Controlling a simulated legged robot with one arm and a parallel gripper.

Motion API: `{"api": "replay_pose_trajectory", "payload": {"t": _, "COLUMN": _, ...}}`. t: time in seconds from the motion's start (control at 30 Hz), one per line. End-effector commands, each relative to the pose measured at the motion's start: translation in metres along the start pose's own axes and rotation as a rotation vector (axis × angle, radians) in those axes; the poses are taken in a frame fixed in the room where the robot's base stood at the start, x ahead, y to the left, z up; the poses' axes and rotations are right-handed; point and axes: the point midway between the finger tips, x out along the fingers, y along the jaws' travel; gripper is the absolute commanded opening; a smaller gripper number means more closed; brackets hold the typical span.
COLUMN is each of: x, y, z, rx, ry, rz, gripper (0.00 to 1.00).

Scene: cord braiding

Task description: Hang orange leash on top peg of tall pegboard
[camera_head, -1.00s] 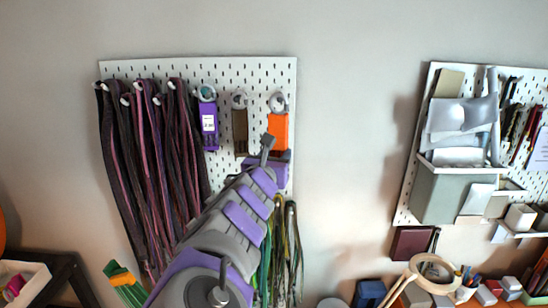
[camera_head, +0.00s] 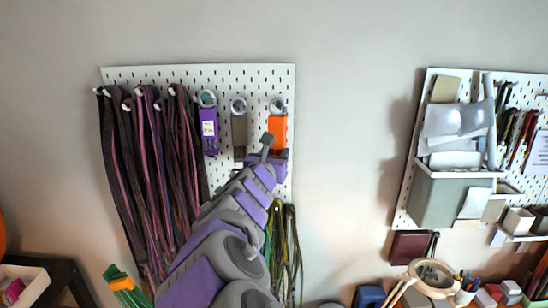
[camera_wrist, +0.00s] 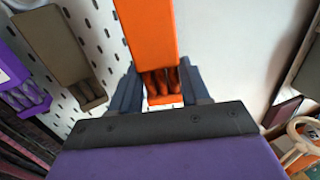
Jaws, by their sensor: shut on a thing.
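The orange leash (camera_head: 278,124) is at the upper right of the tall white pegboard (camera_head: 240,75), with a ring at its top around or against a peg. It also shows in the wrist view (camera_wrist: 148,35), large and close, its lower part between my fingers. My gripper (camera_wrist: 160,92) has its two dark fingers on either side of the orange leash, shut on it. In the head view my gripper (camera_head: 270,150) is just below the orange leash, and my arm hides part of the board. Whether the ring is fully over the peg I cannot tell.
A purple leash (camera_head: 209,128) and a brown one (camera_head: 240,135) hang to the left in the same row. Dark cords (camera_head: 150,180) fill the board's left side. Green cords (camera_head: 287,240) hang below. Bare wall lies to the right, before a second pegboard (camera_head: 412,190).

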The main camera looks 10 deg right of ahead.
Motion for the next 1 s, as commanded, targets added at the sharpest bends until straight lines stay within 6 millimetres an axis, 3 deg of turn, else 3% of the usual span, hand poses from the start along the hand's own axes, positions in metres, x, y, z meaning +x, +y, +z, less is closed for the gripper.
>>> {"api": "replay_pose_trajectory", "payload": {"t": 1.0, "x": 0.048, "y": 0.012, "z": -0.007, "rx": 0.001, "ry": -0.002, "rz": -0.001, "gripper": 0.10}}
